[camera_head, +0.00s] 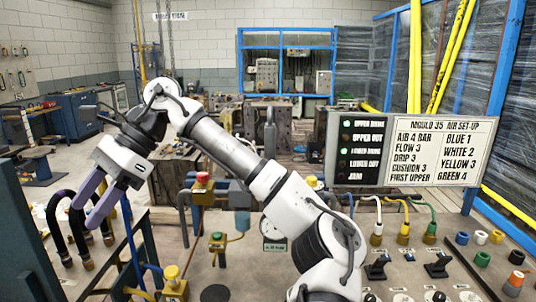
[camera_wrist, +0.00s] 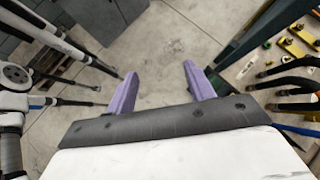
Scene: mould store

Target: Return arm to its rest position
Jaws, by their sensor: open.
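My gripper (camera_head: 98,200) is at the left in the head view, at the end of my raised white and dark arm. Its two purple fingers point down and to the left, in front of black hoses. In the wrist view, my gripper (camera_wrist: 157,82) shows its purple fingers spread apart with bare concrete floor (camera_wrist: 155,40) between them. It is open and holds nothing. In the head view the arm reaches from the bottom centre up over the bench and bends down to the left.
A panel with black hoses (camera_head: 52,222) stands close to the gripper at the left. A bench with coloured fittings (camera_head: 403,232) and black levers (camera_head: 437,267) spans the lower right. A set-up sign (camera_head: 440,150) stands behind it.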

